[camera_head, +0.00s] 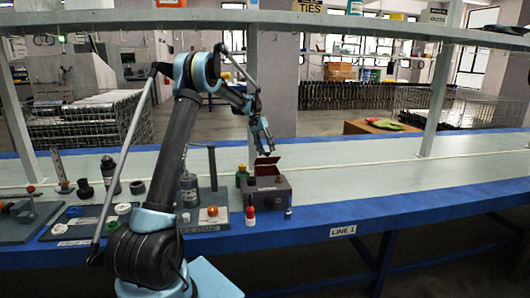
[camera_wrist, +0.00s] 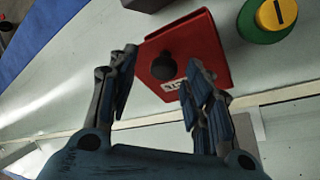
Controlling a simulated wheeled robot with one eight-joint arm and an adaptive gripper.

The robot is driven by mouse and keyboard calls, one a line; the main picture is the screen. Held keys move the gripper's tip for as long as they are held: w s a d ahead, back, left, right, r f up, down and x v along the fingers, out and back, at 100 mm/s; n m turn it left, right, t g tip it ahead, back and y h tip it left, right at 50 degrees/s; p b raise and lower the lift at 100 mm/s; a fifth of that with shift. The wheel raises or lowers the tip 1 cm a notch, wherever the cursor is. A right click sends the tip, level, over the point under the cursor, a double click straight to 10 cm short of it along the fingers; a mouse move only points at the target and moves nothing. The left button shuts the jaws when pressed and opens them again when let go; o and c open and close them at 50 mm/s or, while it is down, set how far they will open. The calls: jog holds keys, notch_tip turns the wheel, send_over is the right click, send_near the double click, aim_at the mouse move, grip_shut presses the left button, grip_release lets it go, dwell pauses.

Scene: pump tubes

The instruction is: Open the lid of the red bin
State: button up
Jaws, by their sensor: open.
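The bin shows in the head view as a small dark box (camera_head: 268,192) on the bench, with a reddish-brown lid (camera_head: 266,165) standing raised at its top. In the wrist view the lid is a red square plate (camera_wrist: 210,50) with a black round knob (camera_wrist: 164,66) and a white label, partly hidden by a finger. My gripper (camera_head: 266,149) is just above the lid. In the wrist view my gripper (camera_wrist: 160,68) is open, its fingers on either side of the knob. I cannot tell whether a finger touches the lid.
A green and yellow round thing (camera_head: 242,175) stands left of the bin; it also shows in the wrist view (camera_wrist: 272,20). A small red-capped bottle (camera_head: 250,216) stands in front. Fixtures and caps fill the left bench. The bench (camera_head: 375,180) to the right is clear.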

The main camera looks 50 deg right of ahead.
notch_tip(320, 180, up, 9)
dwell(0.4)
jog(key=shift+f, duration=0.1)
